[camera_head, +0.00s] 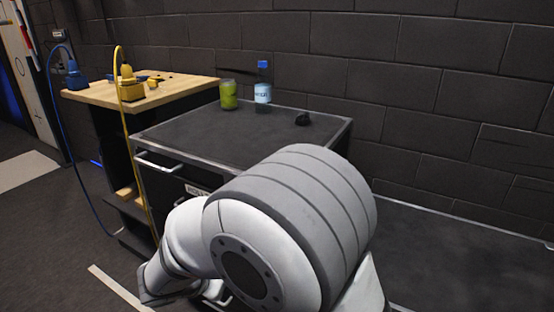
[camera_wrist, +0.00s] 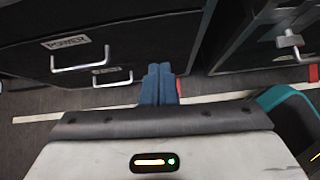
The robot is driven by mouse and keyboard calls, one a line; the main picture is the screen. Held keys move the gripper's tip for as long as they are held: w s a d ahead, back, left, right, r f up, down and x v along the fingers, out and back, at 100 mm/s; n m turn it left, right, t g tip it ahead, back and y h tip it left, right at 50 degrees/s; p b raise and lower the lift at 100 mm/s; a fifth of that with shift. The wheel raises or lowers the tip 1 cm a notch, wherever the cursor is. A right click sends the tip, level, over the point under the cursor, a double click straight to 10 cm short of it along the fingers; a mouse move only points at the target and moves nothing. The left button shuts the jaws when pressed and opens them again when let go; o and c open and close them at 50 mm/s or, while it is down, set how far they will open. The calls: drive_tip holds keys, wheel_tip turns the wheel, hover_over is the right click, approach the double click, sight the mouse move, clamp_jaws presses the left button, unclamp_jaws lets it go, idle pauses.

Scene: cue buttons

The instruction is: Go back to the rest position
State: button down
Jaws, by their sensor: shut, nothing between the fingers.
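My gripper (camera_wrist: 160,70) shows in the wrist view, with its two blue fingers shut together and nothing between them. It is in front of dark drawers with silver handles, above the floor; I cannot tell the exact gap. In the wrist view one drawer (camera_wrist: 120,30) carries a label reading "POWER". In the head view my white and grey arm fills the lower middle, bent in front of the dark cabinet (camera_head: 215,137), and my gripper is not visible there.
A wooden table (camera_head: 190,84) at left bears blue and yellow plugs with hanging cables. A dark block wall (camera_head: 420,90) runs behind. Open floor lies at left.

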drive_tip(key=d+r+m+g+p, duration=0.3)
drive_tip(key=d+r+m+p, duration=0.45)
drive_tip(key=d+r, duration=0.5)
drive_tip(key=s+d+r+m+g+y+p, duration=0.1)
drive_tip(key=s+d+r+m+y+p, duration=0.1)
drive_tip(key=s+d+r+m+p, duration=0.4)
drive_tip(key=s+d+r+m+g+y+p, duration=0.1)
drive_tip(key=s+d+r+m+p, duration=0.5)
drive_tip(key=d+r+m, duration=0.6)
drive_tip(key=r+m+y+p, duration=0.1)
drive_tip(key=r+m+p, duration=0.1)
drive_tip(key=m, duration=0.2)
drive_tip(key=shift+d+m+g, duration=0.2)
drive_tip(key=shift+m+g, duration=0.1)
drive_tip(key=shift+m, duration=0.05)
drive_tip(key=c, duration=2.2)
unclamp_jaws()
